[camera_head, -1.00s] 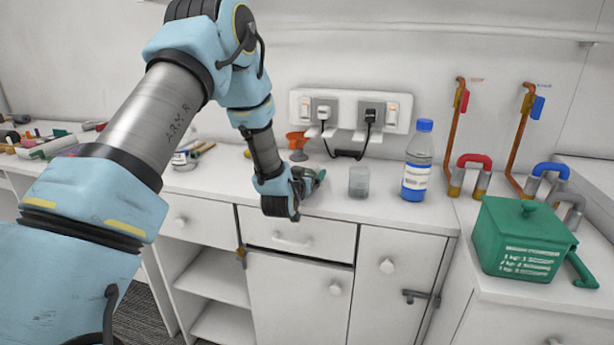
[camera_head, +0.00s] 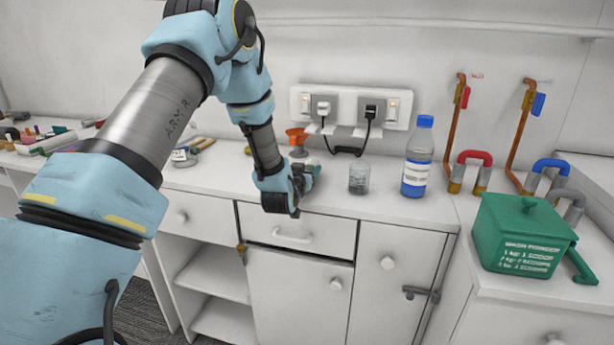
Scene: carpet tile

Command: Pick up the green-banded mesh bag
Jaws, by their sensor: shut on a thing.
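My gripper (camera_head: 299,184) is low over the counter, at the front of its middle part above the drawer. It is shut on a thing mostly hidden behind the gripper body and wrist. A small green and grey part (camera_head: 314,169) of it shows just past the fingers, and I take it to be the green-banded mesh bag. I cannot tell whether it still touches the counter.
A glass beaker (camera_head: 359,178) stands close to the right of my gripper, with a blue-capped bottle (camera_head: 418,158) beyond. An orange funnel (camera_head: 297,140) is behind, below the wall sockets (camera_head: 350,108). A green wash powder box (camera_head: 520,236) stands at right.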

